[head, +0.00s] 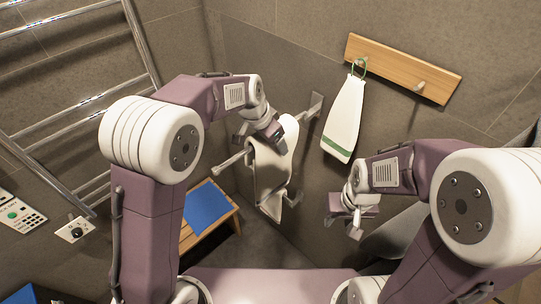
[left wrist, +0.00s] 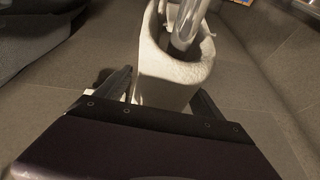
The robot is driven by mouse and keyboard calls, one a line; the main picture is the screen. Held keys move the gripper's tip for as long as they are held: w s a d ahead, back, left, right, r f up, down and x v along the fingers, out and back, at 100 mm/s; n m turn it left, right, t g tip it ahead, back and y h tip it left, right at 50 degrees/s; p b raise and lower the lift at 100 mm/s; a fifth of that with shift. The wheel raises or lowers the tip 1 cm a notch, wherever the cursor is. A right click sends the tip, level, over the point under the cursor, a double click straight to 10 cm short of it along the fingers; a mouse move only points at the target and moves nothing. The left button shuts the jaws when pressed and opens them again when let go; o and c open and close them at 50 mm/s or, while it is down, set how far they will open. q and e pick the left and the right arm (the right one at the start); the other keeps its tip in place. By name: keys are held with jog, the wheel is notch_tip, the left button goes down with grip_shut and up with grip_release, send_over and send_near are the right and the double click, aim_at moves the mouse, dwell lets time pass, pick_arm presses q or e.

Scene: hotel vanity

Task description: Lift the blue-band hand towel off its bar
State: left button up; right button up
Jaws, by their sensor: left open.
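The off-white hand towel (head: 268,178) hangs draped over a metal bar (head: 232,160) on the wall, left of centre in the head view. No blue band can be made out on it. My left gripper (head: 264,133) is at the towel's top near the bar. In the left wrist view the towel (left wrist: 168,78) lies between the two spread fingers of my left gripper (left wrist: 165,98), with the bar (left wrist: 186,28) running through its fold. My right gripper (head: 343,222) is open and empty, lower right of the towel.
A white towel with a green band (head: 345,118) hangs by a loop from a wooden hook rail (head: 405,68). A wooden stool (head: 225,212) with a blue cloth (head: 207,206) stands below left. A metal towel rack (head: 142,40) is at the left wall.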

pick_arm(q)
jog(key=shift+f, duration=0.25)
grip_shut()
jog(key=shift+r, duration=0.1)
